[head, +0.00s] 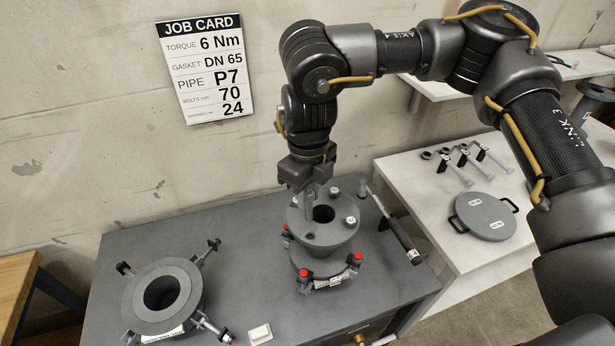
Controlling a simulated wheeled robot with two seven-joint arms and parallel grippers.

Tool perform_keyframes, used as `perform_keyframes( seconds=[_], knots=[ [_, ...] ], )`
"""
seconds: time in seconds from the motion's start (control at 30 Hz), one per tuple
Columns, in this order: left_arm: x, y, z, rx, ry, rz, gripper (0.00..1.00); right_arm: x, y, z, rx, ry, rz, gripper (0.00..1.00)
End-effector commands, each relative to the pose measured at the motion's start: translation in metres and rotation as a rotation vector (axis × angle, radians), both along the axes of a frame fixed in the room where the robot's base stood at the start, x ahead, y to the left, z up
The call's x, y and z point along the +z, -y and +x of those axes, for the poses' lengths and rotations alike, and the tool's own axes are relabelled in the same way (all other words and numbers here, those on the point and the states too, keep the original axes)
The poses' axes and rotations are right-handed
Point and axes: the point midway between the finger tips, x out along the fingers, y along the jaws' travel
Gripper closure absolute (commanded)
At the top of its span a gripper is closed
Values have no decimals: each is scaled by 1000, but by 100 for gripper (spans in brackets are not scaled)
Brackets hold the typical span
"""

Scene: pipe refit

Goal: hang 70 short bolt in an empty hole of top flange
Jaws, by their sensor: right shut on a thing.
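The top flange (335,234) is a grey ring with a wide bore, on top of a pipe piece on the dark table. My right gripper (311,205) points down over the flange's back left rim. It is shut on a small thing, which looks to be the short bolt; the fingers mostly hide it. I cannot tell whether its tip is in a hole. My left gripper is not in view.
Red-tipped bolts (303,272) stand out around the lower flange. A loose flange with clamps (190,313) lies at left, near a white block (260,334). A wrench-like tool (396,226) lies at right. A side table holds a round lid (484,216) and several bolts.

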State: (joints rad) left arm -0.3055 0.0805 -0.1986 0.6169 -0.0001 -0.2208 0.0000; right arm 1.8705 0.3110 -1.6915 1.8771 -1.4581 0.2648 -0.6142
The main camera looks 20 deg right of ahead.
Motion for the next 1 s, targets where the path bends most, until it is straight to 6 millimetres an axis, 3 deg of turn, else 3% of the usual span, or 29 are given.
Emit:
perform_keyframes(
  seconds=[0.27, 0.7, 1.0],
  knots=[
    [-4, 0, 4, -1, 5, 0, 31, -3, 7, -2, -25, 1, 0, 100],
    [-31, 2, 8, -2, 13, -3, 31, -37, 6, -2, -21, 2, 0, 100],
    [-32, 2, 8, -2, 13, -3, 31, -39, 6, -2, -19, 2, 0, 100]
  ],
)
